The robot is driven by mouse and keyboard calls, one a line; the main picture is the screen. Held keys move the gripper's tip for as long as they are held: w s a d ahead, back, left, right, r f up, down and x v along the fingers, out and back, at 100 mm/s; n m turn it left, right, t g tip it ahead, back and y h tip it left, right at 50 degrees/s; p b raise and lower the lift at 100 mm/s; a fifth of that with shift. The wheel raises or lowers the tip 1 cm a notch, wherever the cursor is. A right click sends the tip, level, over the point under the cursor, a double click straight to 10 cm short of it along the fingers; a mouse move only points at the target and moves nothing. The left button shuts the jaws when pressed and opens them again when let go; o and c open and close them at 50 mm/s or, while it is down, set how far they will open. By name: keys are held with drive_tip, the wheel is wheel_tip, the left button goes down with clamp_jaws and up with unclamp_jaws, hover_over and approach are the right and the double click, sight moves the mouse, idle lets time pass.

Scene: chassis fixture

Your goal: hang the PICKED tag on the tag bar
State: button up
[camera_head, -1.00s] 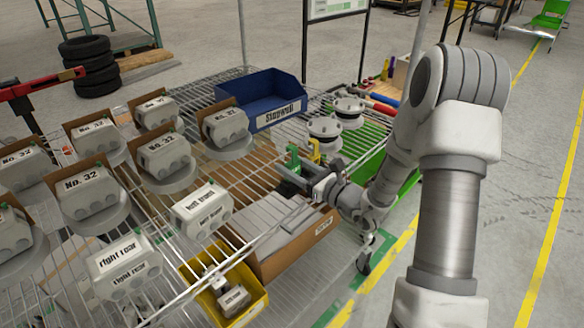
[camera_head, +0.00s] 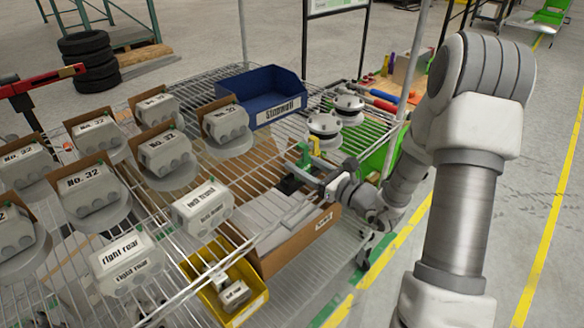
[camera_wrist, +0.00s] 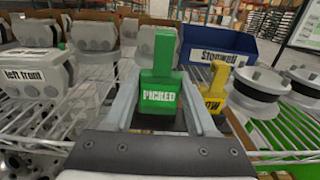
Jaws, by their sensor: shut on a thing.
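The green PICKED tag (camera_wrist: 158,97) stands upright between my gripper's fingers in the wrist view, its white lettering facing the camera. In the head view the tag (camera_head: 304,154) is a small green shape at the fingertips. My gripper (camera_head: 308,172) is shut on the tag, above the wire shelf near its right side; its fingers (camera_wrist: 160,112) flank the tag in the wrist view. A yellow tag (camera_wrist: 216,92), partly covered by the right finger, stands just right of the green one; it also shows in the head view (camera_head: 316,147). I cannot clearly identify the tag bar.
A blue Stopwell bin (camera_head: 262,97) and round white-topped parts (camera_head: 324,126) stand behind. Labelled grey housings (camera_head: 203,208) fill the left. A cardboard box (camera_head: 300,240) and a yellow bin (camera_head: 243,312) are in front. A grey post (camera_head: 414,60) rises near my arm.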

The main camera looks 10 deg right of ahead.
sight(305, 166)
drive_tip(key=shift+v, duration=2.3)
